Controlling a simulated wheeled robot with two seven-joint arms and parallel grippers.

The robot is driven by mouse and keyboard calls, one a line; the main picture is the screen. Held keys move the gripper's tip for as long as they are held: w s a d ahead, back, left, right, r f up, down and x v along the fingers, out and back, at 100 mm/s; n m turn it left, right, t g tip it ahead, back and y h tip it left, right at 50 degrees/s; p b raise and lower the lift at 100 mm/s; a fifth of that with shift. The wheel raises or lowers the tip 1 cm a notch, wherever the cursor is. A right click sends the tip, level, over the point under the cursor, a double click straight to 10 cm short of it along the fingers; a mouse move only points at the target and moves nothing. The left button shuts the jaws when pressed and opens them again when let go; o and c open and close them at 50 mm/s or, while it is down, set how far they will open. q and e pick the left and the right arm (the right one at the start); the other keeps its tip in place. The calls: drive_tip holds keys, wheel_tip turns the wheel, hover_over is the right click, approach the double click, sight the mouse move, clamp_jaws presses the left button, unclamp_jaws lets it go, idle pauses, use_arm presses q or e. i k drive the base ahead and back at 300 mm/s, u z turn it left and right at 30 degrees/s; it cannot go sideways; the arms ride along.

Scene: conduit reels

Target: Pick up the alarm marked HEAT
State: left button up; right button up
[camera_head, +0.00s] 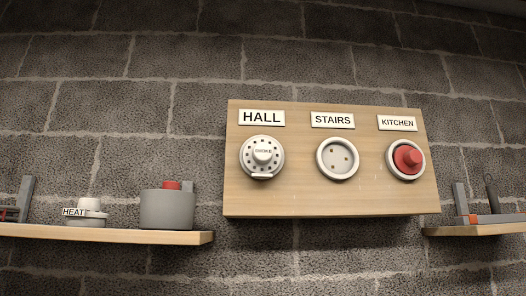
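The alarm marked HEAT (87,213) is a small white round unit with a raised top. It sits on the left wooden shelf, with its HEAT label on its left side. A grey cylindrical tub (167,209) with something red showing at its top stands just to its right. Neither of my grippers shows in the head view.
A wooden board (300,198) on the block wall carries labels HALL, STAIRS and KITCHEN. Under them are a white SMOKE alarm (262,156), an empty white round base (338,158) and a red unit (407,158). The left shelf (130,237) and right shelf (480,230) hold tools.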

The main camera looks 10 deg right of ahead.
sight(88, 214)
drive_tip(key=z, duration=2.6)
drive_tip(key=k, duration=1.45)
drive_tip(key=u, duration=1.95)
drive_tip(key=i, duration=0.5)
drive_tip(key=u, duration=0.05)
